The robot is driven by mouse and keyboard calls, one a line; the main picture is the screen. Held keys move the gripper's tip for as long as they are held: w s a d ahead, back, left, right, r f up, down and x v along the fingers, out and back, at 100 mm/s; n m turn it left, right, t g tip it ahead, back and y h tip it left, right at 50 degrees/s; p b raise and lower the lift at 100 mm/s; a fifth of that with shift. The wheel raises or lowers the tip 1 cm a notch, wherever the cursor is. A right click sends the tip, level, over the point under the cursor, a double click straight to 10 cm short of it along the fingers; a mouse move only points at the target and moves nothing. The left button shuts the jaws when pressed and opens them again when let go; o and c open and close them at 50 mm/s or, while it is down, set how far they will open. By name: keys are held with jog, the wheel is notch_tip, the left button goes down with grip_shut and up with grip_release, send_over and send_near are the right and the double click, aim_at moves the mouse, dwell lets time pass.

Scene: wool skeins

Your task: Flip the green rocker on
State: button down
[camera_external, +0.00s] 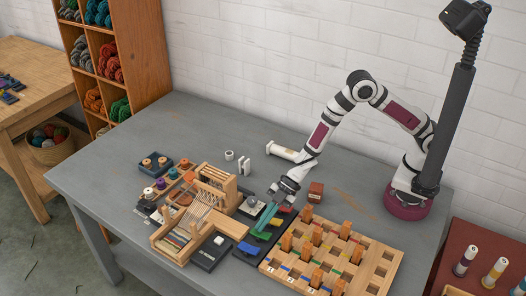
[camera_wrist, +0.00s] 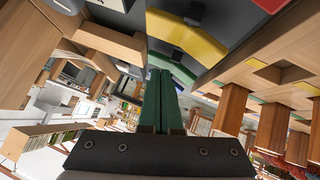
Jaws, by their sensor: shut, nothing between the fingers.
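A dark rocker panel stands between the loom and the pegboard. In the external view a blue rocker (camera_external: 248,248) is at the panel's near end. My gripper (camera_external: 260,228) points down over the panel. Its long green fingers lie side by side, shut and empty, and also show in the wrist view (camera_wrist: 160,71).
A wooden loom (camera_external: 195,215) stands close on the left. A wooden pegboard (camera_external: 380,268) with several upright orange pegs is close on the right. A small red-brown block (camera_external: 316,191) and a white cylinder (camera_external: 283,153) lie behind. The table's back left (camera_external: 190,120) is clear.

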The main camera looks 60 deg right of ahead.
jog(key=shift+s, duration=0.3)
jog(key=shift+r, duration=0.1)
notch_tip(320, 180, up, 4)
jog(key=shift+r, duration=0.25)
jog(key=w+v, duration=0.2)
jog(key=v, duration=0.7)
jog(key=shift+d+r, duration=0.25)
jog(key=shift+d, duration=0.1)
